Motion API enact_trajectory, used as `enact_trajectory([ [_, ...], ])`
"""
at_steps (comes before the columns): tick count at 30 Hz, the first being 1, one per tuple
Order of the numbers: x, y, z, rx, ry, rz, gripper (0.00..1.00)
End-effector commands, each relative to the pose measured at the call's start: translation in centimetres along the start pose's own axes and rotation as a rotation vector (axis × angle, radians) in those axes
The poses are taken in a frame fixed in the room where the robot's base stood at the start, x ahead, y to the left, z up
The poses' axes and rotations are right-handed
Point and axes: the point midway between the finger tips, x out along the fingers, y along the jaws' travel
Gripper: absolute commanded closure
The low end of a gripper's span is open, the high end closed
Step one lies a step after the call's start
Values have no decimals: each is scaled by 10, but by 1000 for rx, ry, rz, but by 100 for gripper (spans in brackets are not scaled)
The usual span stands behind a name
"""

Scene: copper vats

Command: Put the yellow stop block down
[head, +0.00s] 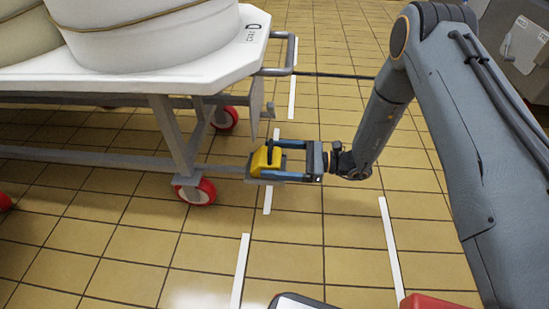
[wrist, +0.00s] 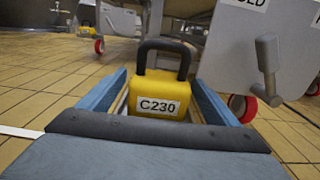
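The yellow stop block (head: 262,160) has a black handle and sits between the fingers of my gripper (head: 271,160), beside the lower frame of the white cart. In the wrist view the yellow block (wrist: 160,88) is upright, with its handle on top and a "C230" label facing me. The two blue-grey fingers (wrist: 160,88) flank it and appear closed on its sides near their tips. The block's underside is hidden, and I cannot tell its exact height over the floor.
The white cart (head: 225,62) with red-rimmed wheels (head: 195,192) carries pale vats (head: 150,30) at the left. White lines (head: 241,270) mark the tan tiled floor. Open floor lies in front of and right of the cart. A grey cabinet (head: 518,45) stands at the upper right.

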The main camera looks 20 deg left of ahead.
Motion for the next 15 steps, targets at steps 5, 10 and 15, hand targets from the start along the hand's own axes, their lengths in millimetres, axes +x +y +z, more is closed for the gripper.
enact_trajectory([
  [5,0,0,3,0,0,0,16],
  [10,-20,0,5,1,0,-4,16],
  [15,-55,0,6,0,-1,-5,16],
])
